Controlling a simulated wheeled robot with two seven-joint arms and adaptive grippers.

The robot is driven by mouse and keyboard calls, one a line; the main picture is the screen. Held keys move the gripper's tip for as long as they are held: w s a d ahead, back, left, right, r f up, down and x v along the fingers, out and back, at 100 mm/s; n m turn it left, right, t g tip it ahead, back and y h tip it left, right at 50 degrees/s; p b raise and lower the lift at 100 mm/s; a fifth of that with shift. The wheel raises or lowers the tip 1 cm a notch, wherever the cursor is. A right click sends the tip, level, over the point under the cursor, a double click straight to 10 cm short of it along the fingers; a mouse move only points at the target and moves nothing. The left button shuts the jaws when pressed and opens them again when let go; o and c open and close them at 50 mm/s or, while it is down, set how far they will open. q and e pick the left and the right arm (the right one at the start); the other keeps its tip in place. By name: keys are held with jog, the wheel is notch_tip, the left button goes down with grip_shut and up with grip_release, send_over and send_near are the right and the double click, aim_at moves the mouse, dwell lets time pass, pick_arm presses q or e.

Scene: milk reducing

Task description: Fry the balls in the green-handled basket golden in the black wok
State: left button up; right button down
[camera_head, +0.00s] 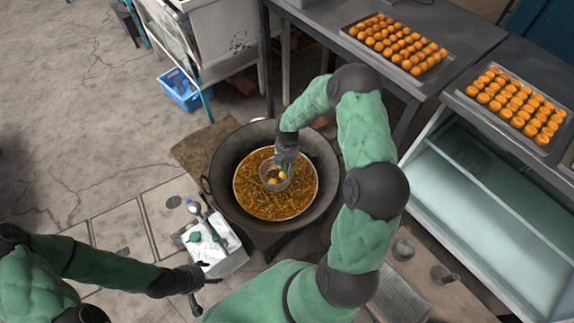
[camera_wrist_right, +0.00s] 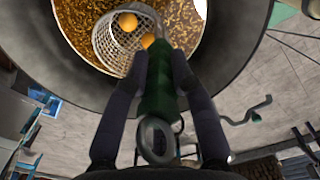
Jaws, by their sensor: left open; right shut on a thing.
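The black wok (camera_head: 222,153) holds bubbling golden-brown oil (camera_head: 262,206) in the middle of the head view. The wire basket (camera_head: 268,184) is in the wok at the oil, with orange-golden balls (camera_head: 278,175) in it; two balls show in the right wrist view (camera_wrist_right: 127,21). My right gripper (camera_head: 285,153) is shut on the basket's green handle (camera_wrist_right: 158,85), above the wok. How deep the basket sits in the oil I cannot tell. My left gripper (camera_head: 200,284) is open and empty, low and left of the wok, near a white container.
Two trays with rows of orange balls stand on metal counters at the upper right (camera_head: 399,45) and far right (camera_head: 518,105). A white box with bottles (camera_head: 210,240) stands left of the wok. A blue crate (camera_head: 182,90) is on the floor.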

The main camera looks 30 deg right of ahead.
jog(key=shift+r+p, duration=2.3)
jog(key=shift+r, duration=1.15)
notch_tip(320, 180, up, 4)
jog(key=p, duration=0.3)
